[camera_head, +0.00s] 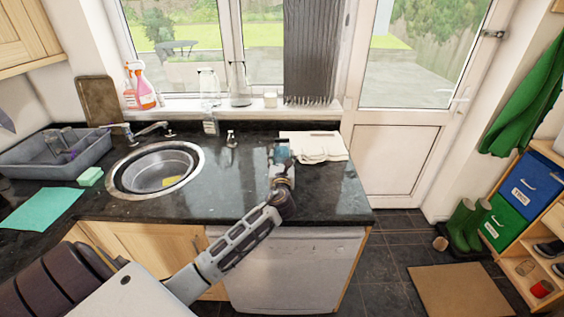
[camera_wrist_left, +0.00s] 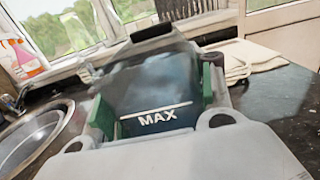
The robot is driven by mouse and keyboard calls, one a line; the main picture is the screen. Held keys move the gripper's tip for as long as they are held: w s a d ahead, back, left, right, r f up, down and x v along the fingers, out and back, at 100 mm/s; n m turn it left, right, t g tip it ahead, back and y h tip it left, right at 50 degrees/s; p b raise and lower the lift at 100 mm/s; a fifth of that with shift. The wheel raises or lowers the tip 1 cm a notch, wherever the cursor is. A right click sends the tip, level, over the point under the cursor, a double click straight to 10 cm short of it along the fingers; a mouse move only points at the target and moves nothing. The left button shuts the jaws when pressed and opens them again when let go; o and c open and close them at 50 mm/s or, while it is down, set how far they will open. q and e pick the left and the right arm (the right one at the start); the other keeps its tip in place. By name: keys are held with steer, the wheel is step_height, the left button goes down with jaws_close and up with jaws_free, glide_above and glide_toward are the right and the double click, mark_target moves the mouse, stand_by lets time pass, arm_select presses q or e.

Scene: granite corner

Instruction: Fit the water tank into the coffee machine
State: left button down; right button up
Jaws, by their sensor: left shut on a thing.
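The water tank (camera_wrist_left: 150,85) is a dark, see-through box with a white MAX line, seen in the left wrist view between green finger pads. My left gripper (camera_wrist_left: 157,100) is shut on it. In the head view my left gripper (camera_head: 282,167) is over the right part of the worktop, with the bluish tank (camera_head: 281,153) at its tip. The tank is in front of a folded white cloth; I cannot tell whether it touches the worktop. No coffee machine can be made out in either view. My right gripper is not in view.
The dark worktop (camera_head: 235,190) is mostly clear around my left arm. A round sink (camera_head: 155,180) lies to the left, with a grey dish rack (camera_head: 50,157) beyond it. The folded white cloth (camera_head: 318,148) lies near the right end. Bottles (camera_head: 140,90) stand on the windowsill.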

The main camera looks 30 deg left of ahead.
arm_select(q)
steer(key=shift+f, duration=0.3)
steer(key=c, duration=0.5)
jaws_free()
steer(key=shift+f, duration=0.1)
steer(key=shift+c, duration=0.2)
steer(key=shift+s+d, duration=0.1)
steer(key=shift+s, duration=0.05)
steer(key=b+v, duration=0.1)
steer(key=v, duration=1)
steer(key=shift+s+d, duration=0.15)
steer(key=shift+s, duration=0.2)
steer(key=shift+o, duration=0.3)
